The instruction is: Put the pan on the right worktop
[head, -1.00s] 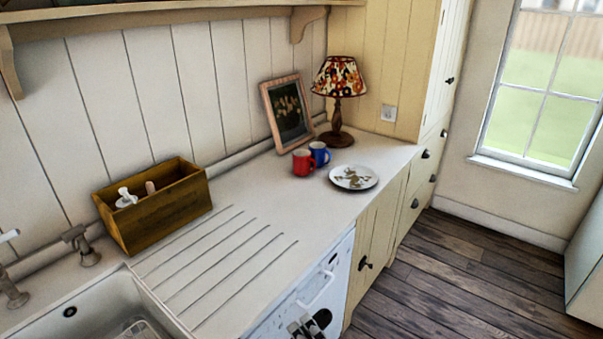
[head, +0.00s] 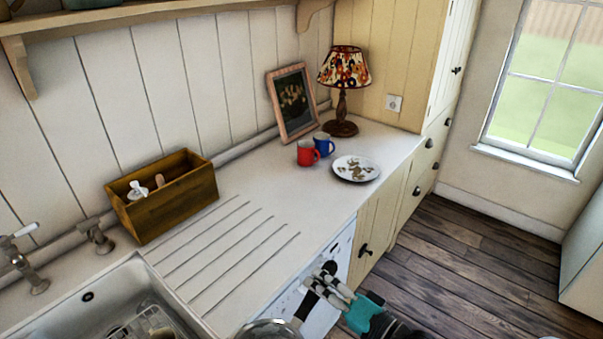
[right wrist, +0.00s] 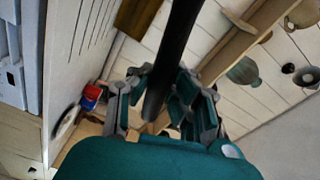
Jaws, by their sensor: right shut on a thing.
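The pan (head: 268,329) shows at the bottom edge of the head view, mostly cut off, with a grey metal rim. Its black handle (head: 305,304) points up and right into my right gripper (head: 333,284). That gripper is shut on the handle, in front of the white appliance under the counter. In the right wrist view the dark handle (right wrist: 175,50) runs between the fingers of the gripper (right wrist: 165,100). The right worktop (head: 262,175) is the pale counter right of the sink, with drain grooves at its near end. My left gripper is out of view.
A wooden box (head: 165,208) stands by the wall. A red mug (head: 307,153), a blue mug (head: 324,144), a plate (head: 356,168), a lamp (head: 343,80) and a picture frame (head: 291,103) stand farther along. The sink (head: 105,290) is at left. The counter's middle is clear.

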